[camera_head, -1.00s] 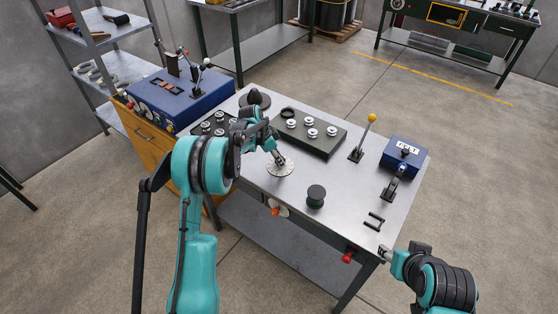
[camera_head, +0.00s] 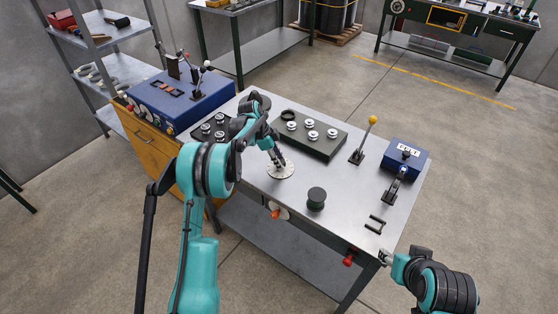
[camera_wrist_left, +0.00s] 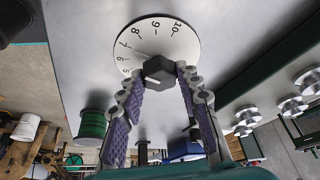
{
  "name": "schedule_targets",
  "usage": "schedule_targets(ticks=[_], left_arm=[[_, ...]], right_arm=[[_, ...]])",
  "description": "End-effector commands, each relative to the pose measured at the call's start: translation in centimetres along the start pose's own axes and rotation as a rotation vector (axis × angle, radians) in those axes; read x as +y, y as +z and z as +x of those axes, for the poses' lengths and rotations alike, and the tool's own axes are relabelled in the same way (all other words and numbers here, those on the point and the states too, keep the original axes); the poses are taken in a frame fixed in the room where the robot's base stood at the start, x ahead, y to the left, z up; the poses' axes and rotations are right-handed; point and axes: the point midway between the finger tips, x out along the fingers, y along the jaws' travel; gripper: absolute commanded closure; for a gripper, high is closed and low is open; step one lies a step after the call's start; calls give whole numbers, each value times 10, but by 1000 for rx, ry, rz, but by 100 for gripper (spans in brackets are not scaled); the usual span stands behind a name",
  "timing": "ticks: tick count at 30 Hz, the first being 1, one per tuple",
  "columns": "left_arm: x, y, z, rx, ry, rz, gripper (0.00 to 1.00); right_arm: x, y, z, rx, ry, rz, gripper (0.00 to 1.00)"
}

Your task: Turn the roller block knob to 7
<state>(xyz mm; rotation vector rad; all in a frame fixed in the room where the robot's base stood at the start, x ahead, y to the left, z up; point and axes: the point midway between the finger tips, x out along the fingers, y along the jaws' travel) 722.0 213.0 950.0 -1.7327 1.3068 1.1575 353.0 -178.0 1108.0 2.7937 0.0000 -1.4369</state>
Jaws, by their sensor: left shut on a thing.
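The roller block knob (camera_wrist_left: 158,71) is a dark hexagonal knob on a round white dial (camera_wrist_left: 126,46). Numbers from 5 to 10 show around the rim in the left wrist view. The pointer on the knob is too small to read surely. In the head view, the dial (camera_head: 286,173) lies flat on the table's near left part. My left gripper (camera_head: 278,162) reaches down over it, its purple-padded fingers shut on the sides of the knob and covering part of the lower dial. My right gripper (camera_head: 385,257) is by the table's right front corner, its fingers too small to judge.
A dark tray with silver rollers (camera_head: 325,145) lies behind the dial. A dark green spool (camera_head: 316,198) stands to its right. A yellow-tipped lever (camera_head: 366,135) and a blue counter box (camera_head: 406,155) stand farther right. A blue control box (camera_head: 180,102) is at left.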

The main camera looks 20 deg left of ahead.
Motion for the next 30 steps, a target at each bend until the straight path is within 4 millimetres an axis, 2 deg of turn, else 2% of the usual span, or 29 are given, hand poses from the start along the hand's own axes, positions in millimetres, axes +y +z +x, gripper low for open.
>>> schedule_targets(ticks=[3, 4, 6, 17, 20, 30], left_arm=[[0, 0, 0, -1, -1, -1, 95], [0, 0, 0, -1, -1, -1, 61], [0, 0, 0, -1, -1, -1, 46], [0, 0, -4, 0, -1, -2, 46], [0, 0, -16, 0, -1, -3, 46], [0, 1, -88, 0, -1, -3, 46]], right_arm=[[0, 0, 0, 0, 0, 0, 54], [0, 0, 0, 0, 0, 0, 54], [0, 0, 0, 0, 0, 0, 54], [0, 0, 0, 0, 0, 0, 54], [0, 0, 0, 0, 0, 0, 54], [0, 0, 0, 0, 0, 0, 54]])
